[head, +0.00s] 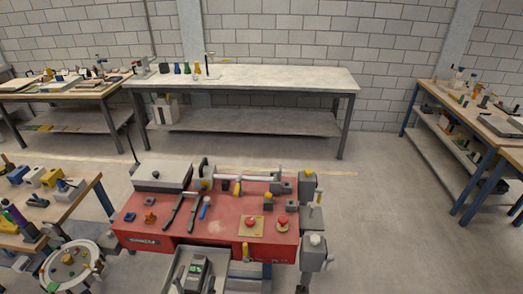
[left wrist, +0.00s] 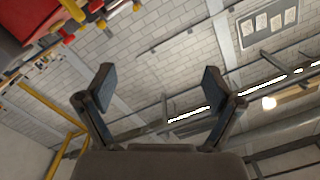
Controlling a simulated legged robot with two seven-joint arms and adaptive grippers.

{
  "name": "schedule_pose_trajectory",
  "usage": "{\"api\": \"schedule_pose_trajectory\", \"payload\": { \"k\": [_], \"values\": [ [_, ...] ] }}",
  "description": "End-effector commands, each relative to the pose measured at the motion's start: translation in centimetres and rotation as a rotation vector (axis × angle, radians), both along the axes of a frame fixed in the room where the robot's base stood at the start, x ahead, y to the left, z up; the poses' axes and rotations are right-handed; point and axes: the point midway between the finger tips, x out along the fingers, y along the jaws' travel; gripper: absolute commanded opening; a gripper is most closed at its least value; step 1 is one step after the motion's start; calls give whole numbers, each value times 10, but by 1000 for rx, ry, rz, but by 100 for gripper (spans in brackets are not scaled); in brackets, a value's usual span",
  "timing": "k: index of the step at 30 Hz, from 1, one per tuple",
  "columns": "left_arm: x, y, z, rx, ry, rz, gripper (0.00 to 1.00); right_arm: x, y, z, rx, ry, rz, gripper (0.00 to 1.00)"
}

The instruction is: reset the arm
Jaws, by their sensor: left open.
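My left gripper (left wrist: 157,88) shows in the left wrist view with its two dark fingers spread wide apart. Nothing is between the fingers; behind them are only a block wall and pipes. In the head view I cannot clearly make out the left gripper. My right gripper is not seen in either view.
A red machine bench (head: 165,217) with tools and red buttons stands close in front. A workbench with colored parts (head: 62,208) is at left. A long pale table (head: 285,80) stands along the back wall, shelves (head: 450,117) at right. Floor at right of the red bench is clear.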

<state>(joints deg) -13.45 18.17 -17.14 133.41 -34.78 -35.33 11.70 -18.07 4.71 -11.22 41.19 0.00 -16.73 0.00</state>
Motion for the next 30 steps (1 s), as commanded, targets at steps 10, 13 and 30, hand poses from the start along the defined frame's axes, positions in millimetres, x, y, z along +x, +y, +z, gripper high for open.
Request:
{"api": "schedule_pose_trajectory", "payload": {
  "k": [10, 13, 30],
  "values": [
    [-133, 34, -159, -251, 842, 257, 91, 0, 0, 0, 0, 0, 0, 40],
    [-170, 29, -178, -283, 1003, 267, 91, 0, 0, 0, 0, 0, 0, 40],
    [-219, 14, -351, -306, 1307, 264, 91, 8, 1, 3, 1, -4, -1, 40]
  ]
}}
